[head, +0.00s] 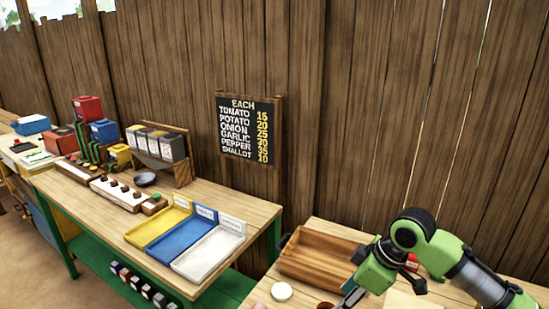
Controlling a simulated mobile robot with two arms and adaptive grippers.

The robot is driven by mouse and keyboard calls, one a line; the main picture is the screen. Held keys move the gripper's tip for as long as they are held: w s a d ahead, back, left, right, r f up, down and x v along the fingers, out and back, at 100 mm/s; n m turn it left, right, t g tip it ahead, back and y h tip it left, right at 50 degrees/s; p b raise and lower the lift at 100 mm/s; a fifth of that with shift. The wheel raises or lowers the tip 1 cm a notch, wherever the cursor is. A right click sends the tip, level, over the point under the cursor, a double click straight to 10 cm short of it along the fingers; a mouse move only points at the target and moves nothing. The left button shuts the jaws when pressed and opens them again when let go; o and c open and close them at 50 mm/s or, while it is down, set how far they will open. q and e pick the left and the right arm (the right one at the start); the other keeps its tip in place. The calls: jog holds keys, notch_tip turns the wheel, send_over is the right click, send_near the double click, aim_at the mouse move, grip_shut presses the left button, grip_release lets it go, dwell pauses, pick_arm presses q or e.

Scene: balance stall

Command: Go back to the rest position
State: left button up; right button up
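In the head view one green and grey arm of mine comes in from the right over the near table. It bends at a dark joint, and its lower end points down to the left. The dark part at that end, my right gripper (350,298), is at the bottom edge of the picture and partly cut off. I cannot tell whether its fingers are apart or holding anything. My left arm and gripper are out of view.
The near table (325,226) bears a wooden tray (300,262) and a white disc (281,291). Beyond, a green-legged table holds yellow (158,226), blue (187,238) and white (209,254) trays. A price board (248,128) stands before a plank fence.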

jog(key=s+a+f+m, duration=0.2)
jog(key=s+a+f, duration=0.7)
jog(key=s+f, duration=0.2)
jog(key=s+d+f+m+t+h, duration=0.1)
jog(key=s+d+f+m+h, duration=0.1)
jog(key=s+d+m, duration=0.45)
jog(key=s+d+f+m+h, duration=0.1)
jog(key=s+d+f, duration=0.25)
jog(key=s, duration=0.65)
notch_tip(320, 180, down, 29)
jog(key=s+g+b, duration=0.1)
jog(key=s+b, duration=0.1)
jog(key=b, duration=0.1)
jog(key=s+d+f+g+b, duration=0.1)
jog(key=s+d+f+b, duration=0.1)
jog(key=s+f, duration=1.4)
jog(key=shift+s+d+f+h, duration=0.25)
jog(key=shift+d+f, duration=0.3)
jog(key=shift+f, duration=0.3)
